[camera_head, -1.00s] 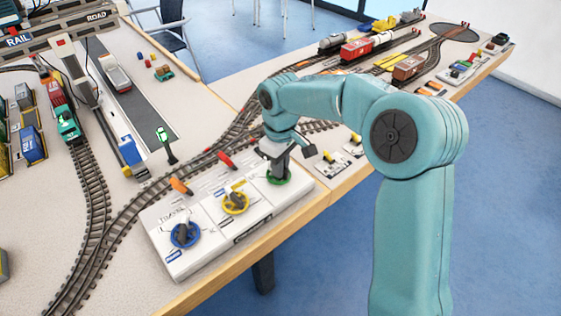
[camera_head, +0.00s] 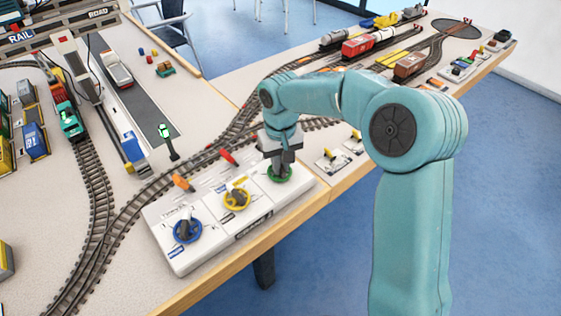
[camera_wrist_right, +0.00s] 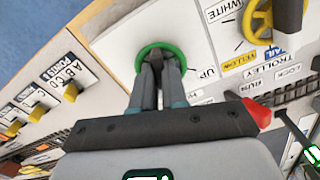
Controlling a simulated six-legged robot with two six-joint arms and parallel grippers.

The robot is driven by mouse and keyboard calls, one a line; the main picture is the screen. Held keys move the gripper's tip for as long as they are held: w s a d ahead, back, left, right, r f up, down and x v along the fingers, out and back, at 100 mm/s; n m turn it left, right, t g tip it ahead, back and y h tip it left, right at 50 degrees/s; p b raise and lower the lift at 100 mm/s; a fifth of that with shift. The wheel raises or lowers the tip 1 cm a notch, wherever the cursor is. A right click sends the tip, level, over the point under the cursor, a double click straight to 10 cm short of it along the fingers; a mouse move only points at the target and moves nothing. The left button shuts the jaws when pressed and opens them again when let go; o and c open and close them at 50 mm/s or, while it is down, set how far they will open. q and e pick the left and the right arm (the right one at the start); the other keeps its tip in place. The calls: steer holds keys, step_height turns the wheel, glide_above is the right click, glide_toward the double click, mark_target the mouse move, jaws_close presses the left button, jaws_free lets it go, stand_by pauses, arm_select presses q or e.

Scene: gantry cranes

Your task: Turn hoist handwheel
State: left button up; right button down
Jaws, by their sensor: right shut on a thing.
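The green handwheel (camera_head: 280,174) is at the right end of the white control panel (camera_head: 212,259). My right gripper (camera_head: 279,165) points down onto it and is shut on it. In the right wrist view, the two fingers (camera_wrist_right: 158,68) reach inside the green ring (camera_wrist_right: 172,47), close together at its middle, and hide its hub. The word "UP" is printed on the panel beside the ring. A yellow handwheel (camera_head: 237,200) and a blue handwheel (camera_head: 187,231) sit further left on the panel. My left gripper is not in view.
Orange (camera_head: 182,183) and red (camera_head: 228,156) levers stand along the panel's back edge. Railway track (camera_head: 155,188) runs behind it. Small yellow-lever switch plates (camera_head: 330,160) lie to the right. A signal with a green light (camera_head: 165,134) stands behind the track.

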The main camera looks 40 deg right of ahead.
stand_by(0.3)
steer(key=c, duration=1.2)
jaws_free()
steer(key=shift+o, duration=0.2)
step_height(320, 180, up, 16)
steer(key=p, duration=0.3)
steer(key=shift+r, duration=0.15)
